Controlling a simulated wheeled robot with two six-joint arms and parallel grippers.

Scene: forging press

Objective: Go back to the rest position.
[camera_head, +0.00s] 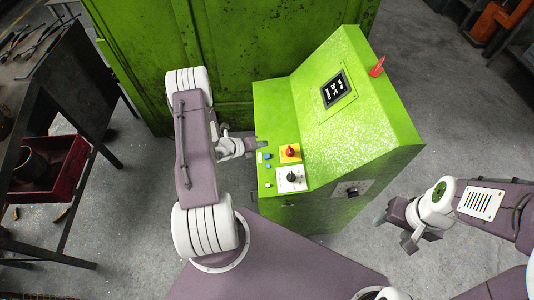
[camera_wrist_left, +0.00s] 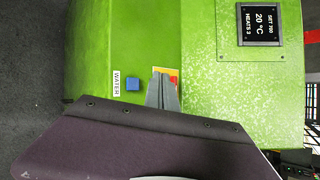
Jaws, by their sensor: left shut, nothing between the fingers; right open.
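My left gripper (camera_head: 258,143) is shut and empty above the left edge of the green control cabinet (camera_head: 300,110). In the left wrist view its closed fingers (camera_wrist_left: 163,92) overlap the yellow plate with the red switch (camera_wrist_left: 174,80), beside a blue button (camera_wrist_left: 133,84) labelled WATER. I cannot tell whether the fingertips touch the panel. My right gripper (camera_head: 393,231) is open and empty over the grey floor, to the right of the cabinet.
A large green machine (camera_head: 130,60) stands behind. A dark workbench (camera_head: 75,75) with a red bin (camera_head: 65,170) is at left.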

